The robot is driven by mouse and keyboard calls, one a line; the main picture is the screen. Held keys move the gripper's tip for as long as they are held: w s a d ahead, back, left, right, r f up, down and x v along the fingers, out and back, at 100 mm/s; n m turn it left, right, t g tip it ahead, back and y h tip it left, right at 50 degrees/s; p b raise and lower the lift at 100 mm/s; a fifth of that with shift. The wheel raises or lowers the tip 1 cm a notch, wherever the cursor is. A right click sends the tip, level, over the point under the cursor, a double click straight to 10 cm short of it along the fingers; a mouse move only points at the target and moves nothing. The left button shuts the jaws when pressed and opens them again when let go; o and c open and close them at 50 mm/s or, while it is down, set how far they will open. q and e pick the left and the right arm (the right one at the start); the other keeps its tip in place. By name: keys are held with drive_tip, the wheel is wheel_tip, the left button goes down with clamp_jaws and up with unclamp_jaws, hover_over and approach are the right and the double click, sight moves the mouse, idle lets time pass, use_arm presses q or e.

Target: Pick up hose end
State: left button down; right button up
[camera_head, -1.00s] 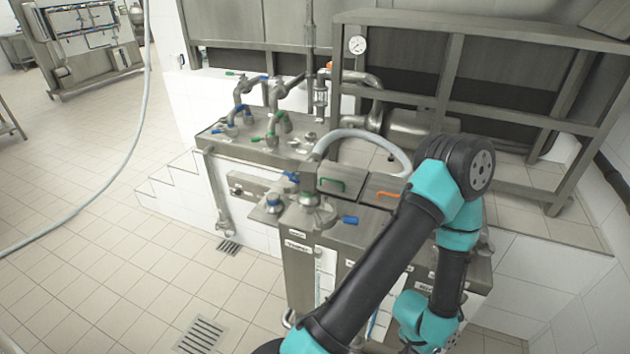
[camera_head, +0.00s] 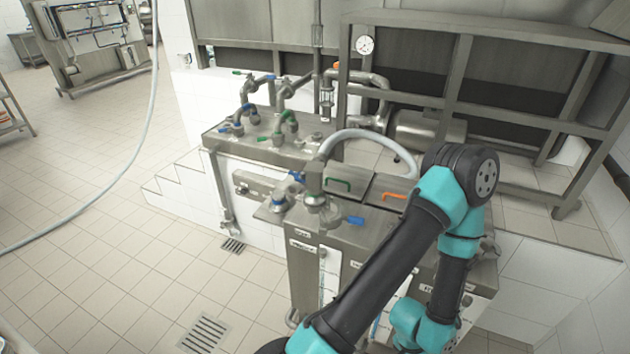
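A long pale hose (camera_head: 139,135) hangs down at the upper left and curves across the tiled floor to the left edge. Its end is not clearly in view. A second, thicker grey hose (camera_head: 372,134) arches over the steel machine (camera_head: 318,238). It runs from a fitting with a blue handle to behind my arm. My teal and black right arm stands at the right in front of the machine. Its gripper is out of view. My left arm and gripper are not in view.
A steel platform with pipes and blue and green valve handles (camera_head: 265,135) stands behind the machine. White tiled steps (camera_head: 172,190) lie to its left. A floor drain (camera_head: 203,335) is at the bottom. The left floor is mostly open.

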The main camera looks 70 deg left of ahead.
idle(0.4)
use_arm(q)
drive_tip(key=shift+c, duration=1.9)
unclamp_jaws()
